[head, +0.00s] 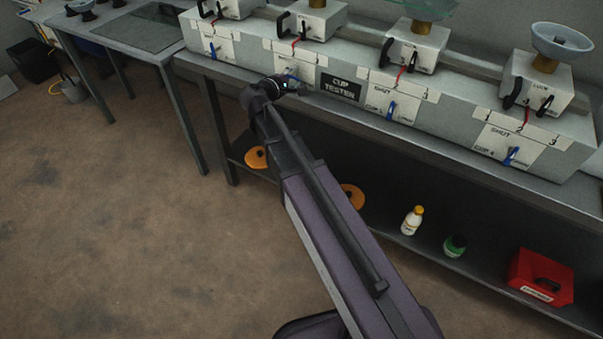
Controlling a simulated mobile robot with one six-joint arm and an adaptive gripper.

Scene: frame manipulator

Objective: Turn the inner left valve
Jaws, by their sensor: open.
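The cup tester (455,125) is a long grey bench unit with a row of stations, each with a white dial label and a small blue valve handle. The inner left valve (291,73) is on the second station from the left, and its blue handle is mostly hidden by my gripper. My gripper (288,83) is at the front of that station, right by the valve. It is open, small and dark in the picture. I cannot tell whether its fingers touch the handle. The inner right valve (391,110) hangs to the right.
The outer left valve (213,46) and outer right valve (511,156) are on the same front face. The lower shelf (480,272) holds orange discs, a white bottle (412,220), a green bottle (455,246) and a red box (541,276). The floor (130,210) at left is clear.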

